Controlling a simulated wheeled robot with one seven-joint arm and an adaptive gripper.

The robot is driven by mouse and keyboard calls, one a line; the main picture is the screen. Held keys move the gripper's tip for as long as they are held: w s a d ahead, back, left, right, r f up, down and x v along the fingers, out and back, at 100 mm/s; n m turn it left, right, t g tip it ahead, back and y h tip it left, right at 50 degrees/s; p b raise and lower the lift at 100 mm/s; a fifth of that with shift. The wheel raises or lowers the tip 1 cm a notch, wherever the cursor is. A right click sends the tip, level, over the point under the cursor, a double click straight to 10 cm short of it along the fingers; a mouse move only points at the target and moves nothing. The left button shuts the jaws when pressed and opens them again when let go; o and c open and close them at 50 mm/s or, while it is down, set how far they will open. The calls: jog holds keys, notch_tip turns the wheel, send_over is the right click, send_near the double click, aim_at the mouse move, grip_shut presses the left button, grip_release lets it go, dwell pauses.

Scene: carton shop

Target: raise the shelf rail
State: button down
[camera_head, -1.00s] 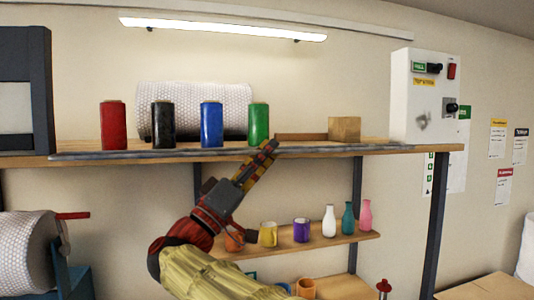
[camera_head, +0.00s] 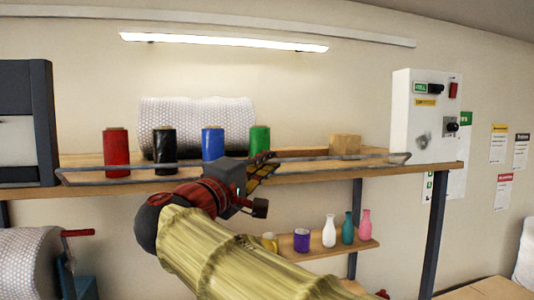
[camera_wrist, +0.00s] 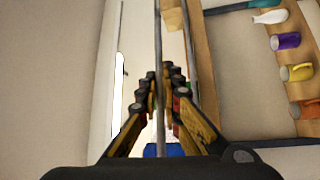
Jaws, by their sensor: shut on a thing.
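The shelf rail (camera_head: 330,157) is a thin grey metal bar along the front of the upper shelf. It now stands above the shelf's front edge, with bent ends at the left and right. My gripper (camera_head: 265,168) is shut on the rail right of its middle, in front of the green roll. In the wrist view the rail (camera_wrist: 158,60) runs lengthwise up the picture and passes between the fingers of my gripper (camera_wrist: 163,105). My arm hides part of the shelf edge below.
The upper shelf (camera_head: 400,170) carries red (camera_head: 116,148), black (camera_head: 165,145), blue (camera_head: 213,143) and green (camera_head: 260,139) rolls, a bubble-wrap roll (camera_head: 190,112), a wooden block (camera_head: 345,144) and a white control box (camera_head: 425,115). Cups and bottles stand on a lower shelf (camera_head: 340,243).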

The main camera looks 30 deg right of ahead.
jog(key=shift+w+d+r+n+y+p, duration=0.1)
jog(key=shift+w+r+n+y+p, duration=0.2)
jog(key=shift+n+y+p, duration=0.45)
jog(key=c, duration=2)
grip_release()
jog(key=v, duration=1.2)
jog(key=shift+w+f, duration=0.1)
jog(key=shift+f, duration=0.05)
